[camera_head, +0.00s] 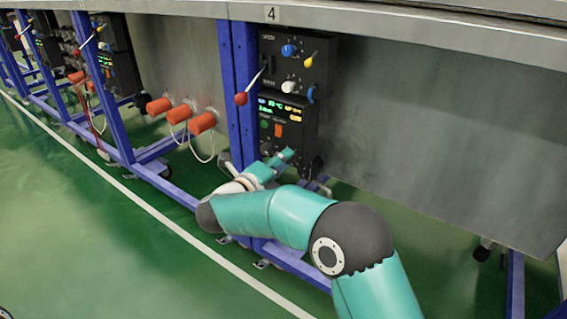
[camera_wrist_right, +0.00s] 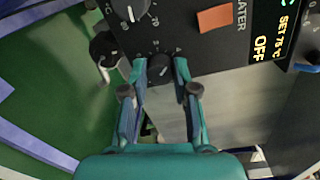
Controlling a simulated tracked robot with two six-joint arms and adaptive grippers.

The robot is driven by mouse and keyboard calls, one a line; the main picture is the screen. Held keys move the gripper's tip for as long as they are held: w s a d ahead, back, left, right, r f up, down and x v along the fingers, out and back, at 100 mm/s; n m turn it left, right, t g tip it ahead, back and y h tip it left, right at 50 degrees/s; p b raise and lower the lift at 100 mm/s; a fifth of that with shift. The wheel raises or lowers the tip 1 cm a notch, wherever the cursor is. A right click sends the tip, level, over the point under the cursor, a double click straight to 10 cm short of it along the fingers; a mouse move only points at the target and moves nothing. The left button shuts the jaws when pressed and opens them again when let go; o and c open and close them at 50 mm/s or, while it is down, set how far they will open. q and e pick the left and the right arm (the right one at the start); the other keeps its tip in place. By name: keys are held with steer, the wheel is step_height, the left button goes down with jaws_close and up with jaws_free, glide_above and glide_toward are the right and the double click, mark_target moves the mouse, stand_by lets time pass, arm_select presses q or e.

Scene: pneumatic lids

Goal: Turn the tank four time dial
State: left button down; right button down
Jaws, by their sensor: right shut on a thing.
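The tank four control box (camera_head: 288,125) hangs below the number 4 plate (camera_head: 271,14) in the head view. In the right wrist view, a small dark dial (camera_wrist_right: 160,66) with white scale marks sits at the panel's lower edge; it appears to be the time dial, though its name is not readable. My right gripper (camera_wrist_right: 160,72) is shut on this dial, one finger on each side. In the head view my right gripper (camera_head: 288,156) is at the box's lower part and hides the dial. My left gripper is out of view.
A larger dial (camera_wrist_right: 130,6) is just above in the wrist view, beside an orange heater switch (camera_wrist_right: 214,18) and a display (camera_wrist_right: 268,47) reading OFF. A black fitting (camera_wrist_right: 103,46) is left of the gripper. Blue frame posts (camera_head: 240,90) stand beside the box.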

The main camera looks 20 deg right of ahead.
steer(key=shift+s+f+m, duration=0.1)
steer(key=shift+f+m, duration=0.2)
steer(key=shift+m, duration=0.9)
steer(key=c, duration=1)
jaws_free()
steer(key=shift+o, duration=0.6)
steer(key=shift+r, duration=0.1)
steer(key=v, duration=1.2)
